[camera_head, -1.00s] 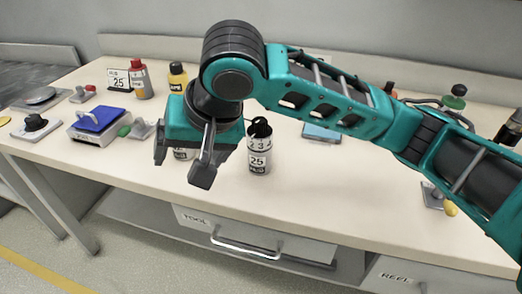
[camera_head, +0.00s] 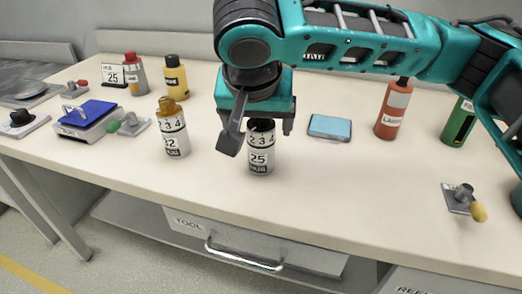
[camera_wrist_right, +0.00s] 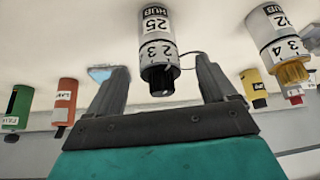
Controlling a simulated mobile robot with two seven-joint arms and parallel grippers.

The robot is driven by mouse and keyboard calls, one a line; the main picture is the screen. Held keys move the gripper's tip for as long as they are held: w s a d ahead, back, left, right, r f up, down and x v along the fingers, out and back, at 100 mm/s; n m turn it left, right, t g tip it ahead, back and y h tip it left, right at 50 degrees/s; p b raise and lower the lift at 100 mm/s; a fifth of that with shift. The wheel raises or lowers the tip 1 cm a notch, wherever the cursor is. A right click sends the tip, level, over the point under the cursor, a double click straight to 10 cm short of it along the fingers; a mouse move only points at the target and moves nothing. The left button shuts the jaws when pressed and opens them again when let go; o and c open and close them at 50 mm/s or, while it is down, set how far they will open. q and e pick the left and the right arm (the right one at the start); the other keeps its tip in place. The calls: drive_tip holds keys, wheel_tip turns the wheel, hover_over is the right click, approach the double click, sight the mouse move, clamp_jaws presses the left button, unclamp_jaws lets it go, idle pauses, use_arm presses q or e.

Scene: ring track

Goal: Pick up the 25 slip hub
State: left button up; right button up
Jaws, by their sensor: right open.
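The 25 slip hub (camera_head: 260,160) is a white and grey cylinder with a dark top, standing upright on the bench. It also shows in the right wrist view (camera_wrist_right: 157,48), between the two fingers but beyond them. My right gripper (camera_head: 258,135) is open and empty, just above and behind the hub's top in the head view. I cannot tell whether a finger touches the hub. The 32 hub (camera_head: 174,140), with a brass-coloured top, stands to the left. My left gripper is not in view.
A yellow bottle (camera_head: 175,78), a grey bottle with a red cap (camera_head: 135,76) and a 25 sign (camera_head: 113,75) stand at the back left. A blue pad (camera_head: 330,126), red bottle (camera_head: 393,108) and green bottle (camera_head: 458,122) are right.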

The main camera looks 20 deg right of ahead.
sight(261, 147)
drive_tip(key=shift+b+x, duration=1.05)
drive_tip(key=shift+x, duration=1.7)
drive_tip(key=shift+s, duration=0.1)
drive_tip(key=shift+c, duration=0.3)
drive_tip(key=c, duration=1)
drive_tip(key=shift+c, duration=0.5)
drive_tip(key=shift+r, duration=0.1)
